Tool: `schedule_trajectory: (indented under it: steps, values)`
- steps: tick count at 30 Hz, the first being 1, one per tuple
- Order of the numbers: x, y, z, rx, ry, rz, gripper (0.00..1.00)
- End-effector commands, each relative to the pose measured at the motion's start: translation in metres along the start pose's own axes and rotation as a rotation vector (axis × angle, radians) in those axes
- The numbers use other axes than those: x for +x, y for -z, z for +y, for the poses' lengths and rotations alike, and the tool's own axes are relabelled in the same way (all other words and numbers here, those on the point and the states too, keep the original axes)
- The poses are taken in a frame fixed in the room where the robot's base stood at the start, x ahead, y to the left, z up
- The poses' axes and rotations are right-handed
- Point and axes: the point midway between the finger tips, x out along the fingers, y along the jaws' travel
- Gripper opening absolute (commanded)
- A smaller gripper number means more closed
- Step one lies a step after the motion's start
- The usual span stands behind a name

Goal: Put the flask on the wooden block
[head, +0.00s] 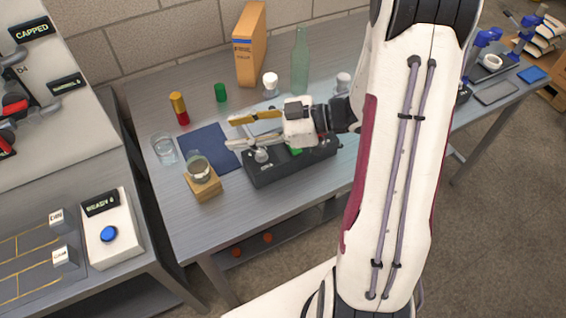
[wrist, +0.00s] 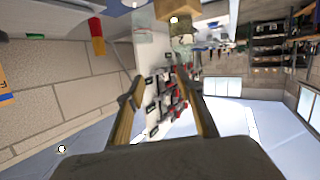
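The flask (head: 198,167), clear glass with a dull greenish round lower part, stands upright on the wooden block (head: 205,188) near the table's left front. In the wrist view the flask (wrist: 182,38) shows beyond my fingertips, against the block (wrist: 180,10) at the top edge. My gripper (head: 232,132) is open and empty, its two fingers spread and pointing left. It is above and to the right of the flask, apart from it. It also shows in the wrist view (wrist: 160,77), with nothing between the fingers.
A clear glass (head: 163,149) stands left of the block, beside a blue mat (head: 209,142). Behind are a red-yellow cylinder (head: 179,108), green cylinder (head: 221,93), orange box (head: 249,45) and green bottle (head: 300,62).

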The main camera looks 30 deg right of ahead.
Motion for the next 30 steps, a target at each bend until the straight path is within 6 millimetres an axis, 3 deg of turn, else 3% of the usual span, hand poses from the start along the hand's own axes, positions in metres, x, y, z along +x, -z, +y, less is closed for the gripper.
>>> schedule_trajectory:
  steps: [7, 15, 22, 30]
  values:
    - [0.002, 0.01, 0.051, -0.1, -0.206, -0.188, 0.36]
    - [-0.019, 0.033, 0.098, -0.149, -0.449, -0.365, 0.36]
    - [-0.05, 0.058, 0.118, -0.135, -0.645, -0.483, 0.36]
    - [-0.091, 0.084, 0.114, -0.052, -0.843, -0.588, 0.36]
